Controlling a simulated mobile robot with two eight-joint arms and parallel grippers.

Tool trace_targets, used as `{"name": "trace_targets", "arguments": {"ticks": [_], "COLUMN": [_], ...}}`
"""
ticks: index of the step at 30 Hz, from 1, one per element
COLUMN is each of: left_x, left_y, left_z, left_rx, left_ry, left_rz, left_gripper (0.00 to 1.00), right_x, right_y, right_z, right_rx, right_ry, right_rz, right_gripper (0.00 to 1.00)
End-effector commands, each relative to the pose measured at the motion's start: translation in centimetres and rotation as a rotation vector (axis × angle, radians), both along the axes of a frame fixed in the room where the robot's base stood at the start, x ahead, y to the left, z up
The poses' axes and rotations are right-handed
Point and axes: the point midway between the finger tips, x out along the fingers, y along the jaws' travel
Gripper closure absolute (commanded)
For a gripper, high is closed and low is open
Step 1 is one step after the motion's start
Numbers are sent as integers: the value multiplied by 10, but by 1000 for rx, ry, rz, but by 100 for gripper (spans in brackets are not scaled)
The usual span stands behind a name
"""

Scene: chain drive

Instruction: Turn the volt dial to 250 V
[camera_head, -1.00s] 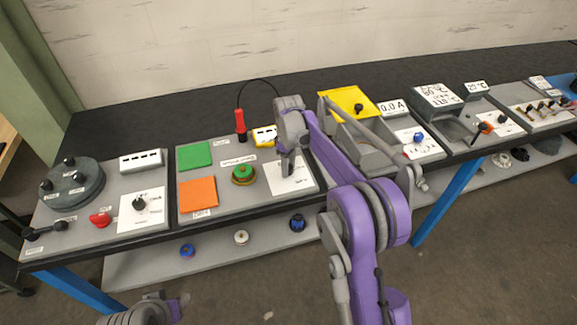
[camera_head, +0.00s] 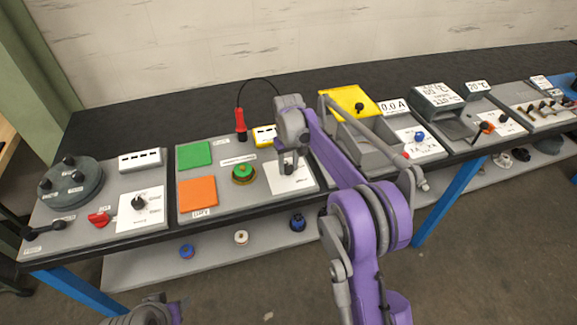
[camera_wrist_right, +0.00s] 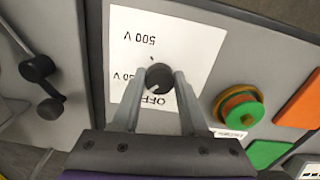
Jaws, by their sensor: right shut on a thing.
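The volt dial is a small dark round knob (camera_wrist_right: 159,78) on a white plate (camera_wrist_right: 203,42) that shows upside down in the right wrist view. The plate reads 500 V beyond the knob and OFF on the near side; a partly covered label ending in 0 V is at the left. A pale mark shows on the knob's near side, towards OFF. My right gripper (camera_head: 288,169) is over this plate, its fingers shut on the knob from both sides. In the head view the gripper hides the knob. Part of my left arm shows at the bottom left; its gripper's fingers are unclear (camera_head: 178,305).
A red probe (camera_head: 241,124) stands behind. Another panel with a black knob (camera_head: 139,202) is farther left.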

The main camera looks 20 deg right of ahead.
Motion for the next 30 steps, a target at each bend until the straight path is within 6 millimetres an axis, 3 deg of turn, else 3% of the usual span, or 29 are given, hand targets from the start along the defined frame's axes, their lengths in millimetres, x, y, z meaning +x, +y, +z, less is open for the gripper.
{"name": "trace_targets", "arguments": {"ticks": [15,30], "left_x": [-1,-2], "left_y": [0,0], "left_z": [-4,-5], "left_rx": [0,0], "left_ry": [3,3], "left_rz": [0,0], "left_gripper": [50,50], "right_x": [0,0], "right_y": [1,1], "right_z": [0,0], "right_rx": [0,0], "right_ry": [0,0], "right_rz": [-410,-540], "right_gripper": [100,100]}}
